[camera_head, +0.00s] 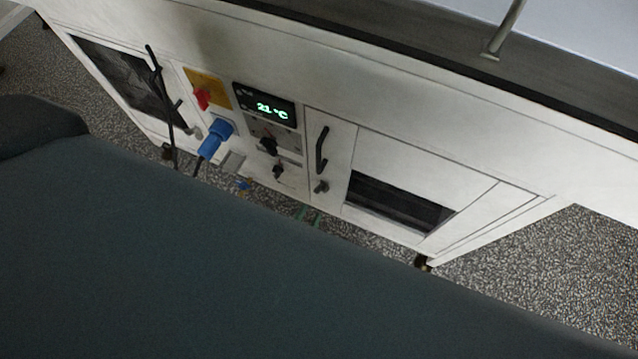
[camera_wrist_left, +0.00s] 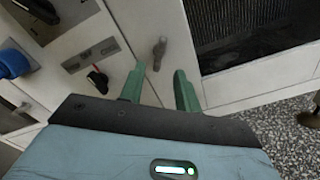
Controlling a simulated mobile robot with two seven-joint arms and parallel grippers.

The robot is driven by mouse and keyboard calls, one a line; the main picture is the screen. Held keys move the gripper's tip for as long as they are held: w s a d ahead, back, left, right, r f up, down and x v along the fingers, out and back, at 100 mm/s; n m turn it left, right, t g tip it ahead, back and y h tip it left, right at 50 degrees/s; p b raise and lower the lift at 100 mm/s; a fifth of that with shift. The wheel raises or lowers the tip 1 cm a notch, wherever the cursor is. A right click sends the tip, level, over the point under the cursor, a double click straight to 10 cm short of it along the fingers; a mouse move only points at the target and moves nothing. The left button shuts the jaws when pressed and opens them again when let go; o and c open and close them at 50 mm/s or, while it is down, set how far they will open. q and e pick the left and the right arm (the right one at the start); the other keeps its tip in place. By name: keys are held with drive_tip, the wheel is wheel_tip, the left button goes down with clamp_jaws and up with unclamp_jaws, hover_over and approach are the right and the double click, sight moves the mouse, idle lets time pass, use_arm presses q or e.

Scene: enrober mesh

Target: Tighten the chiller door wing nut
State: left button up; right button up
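The grey wing nut (camera_head: 320,187) sits on the white front of the machine, below a black handle (camera_head: 321,150) and left of a door's dark window (camera_head: 400,203). In the left wrist view the wing nut (camera_wrist_left: 160,52) stands roughly upright just beyond the fingertips, near the gap between them. My left gripper (camera_wrist_left: 159,71) is open, with two green fingers and nothing between them; contact with the nut does not show. In the head view only its green fingertips (camera_head: 308,216) show, below the nut. My right gripper is not in view.
Left of the nut are black knobs (camera_head: 277,170), a display (camera_head: 264,105) reading 21 °C, a blue plug (camera_head: 215,138) with a cable and a red switch (camera_head: 202,98). Another dark-windowed door (camera_head: 125,80) is at far left. Speckled floor (camera_head: 540,265) is clear at right.

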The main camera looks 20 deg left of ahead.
sight(321, 193)
use_arm(q)
drive_tip(key=w+b, duration=0.1)
drive_tip(key=w, duration=0.5)
drive_tip(key=shift+w+d, duration=0.1)
drive_tip(key=shift+w, duration=0.15)
drive_tip(key=shift+c, duration=0.3)
clamp_jaws()
